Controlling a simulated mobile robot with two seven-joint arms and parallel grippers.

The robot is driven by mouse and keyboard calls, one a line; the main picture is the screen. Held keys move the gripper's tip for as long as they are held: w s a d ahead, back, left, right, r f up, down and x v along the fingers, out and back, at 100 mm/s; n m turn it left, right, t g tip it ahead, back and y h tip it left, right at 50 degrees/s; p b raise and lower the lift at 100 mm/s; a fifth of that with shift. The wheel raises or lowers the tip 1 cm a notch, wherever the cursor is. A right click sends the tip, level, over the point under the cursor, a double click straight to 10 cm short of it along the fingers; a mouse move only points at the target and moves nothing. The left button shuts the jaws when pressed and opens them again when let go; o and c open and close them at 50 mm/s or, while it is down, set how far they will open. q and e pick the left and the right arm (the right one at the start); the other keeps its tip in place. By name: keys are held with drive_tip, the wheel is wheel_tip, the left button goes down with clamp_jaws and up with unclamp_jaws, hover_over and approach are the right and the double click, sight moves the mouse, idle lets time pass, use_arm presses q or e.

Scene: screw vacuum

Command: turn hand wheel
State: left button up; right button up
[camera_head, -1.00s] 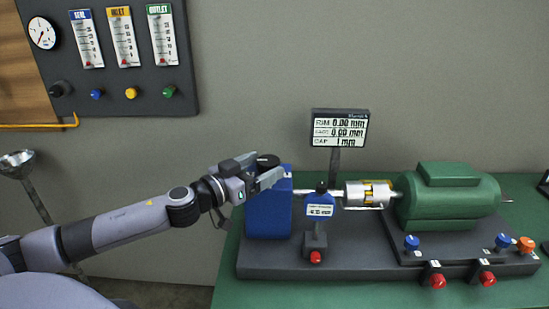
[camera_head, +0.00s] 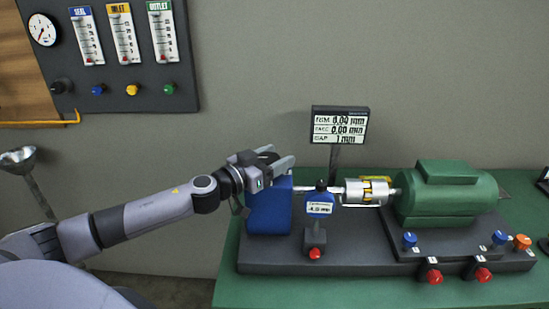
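The black hand wheel (camera_head: 268,155) appears to be the dark round part on top of the blue block (camera_head: 268,212), at the left end of the machine. It is mostly hidden by my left gripper (camera_head: 279,156). That gripper reaches in from the left at the height of the block's top. Its two fingers point right and look apart, with the dark part between them. I cannot tell whether they press on it. My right gripper is not in view.
A display (camera_head: 339,128) stands behind the shaft, and a blue gauge (camera_head: 320,203) stands in front of it. Red, blue and orange knobs line the base's front right. A gauge panel (camera_head: 112,90) hangs at upper left. Green table shows along the front.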

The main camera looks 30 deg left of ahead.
use_arm(q)
drive_tip(key=shift+c, duration=1.1)
drive_tip(key=shift+y, duration=0.3)
drive_tip(key=n+y, duration=0.2)
drive_tip(key=n+y+b, duration=0.1)
drive_tip(key=y, duration=0.2)
drive_tip(key=shift+a+f+n, duration=0.15)
drive_tip(key=shift+a+n, duration=0.05)
drive_tip(key=shift+n, duration=0.2)
drive_tip(key=n+y+b, duration=0.1)
drive_tip(key=y, duration=0.1)
drive_tip(key=n+y+b, duration=0.1)
drive_tip(key=y, duration=0.1)
drive_tip(key=shift+a+f, duration=0.15)
drive_tip(key=shift+a, duration=0.05)
drive_tip(key=n+g+y+b, duration=0.4)
drive_tip(key=y+b, duration=0.1)
drive_tip(key=a+n+g+y+b, duration=0.1)
drive_tip(key=n+y+b, duration=0.1)
drive_tip(key=y+b, duration=0.1)
drive_tip(key=shift+s+n+g, duration=0.25)
drive_tip(key=shift+n+g, duration=0.05)
drive_tip(key=shift+g, duration=0.1)
drive_tip(key=shift+s+a+r+n+g+y+b, duration=0.1)
drive_tip(key=shift+r+n+g+y+b, duration=0.05)
drive_tip(key=shift+n+g+y+b, duration=0.35)
drive_tip(key=shift+s+r+n+g+y+b, duration=0.1)
drive_tip(key=shift+n+g+y+b, duration=0.15)
drive_tip(key=shift+g+b, duration=0.3)
drive_tip(key=shift+r, duration=0.1)
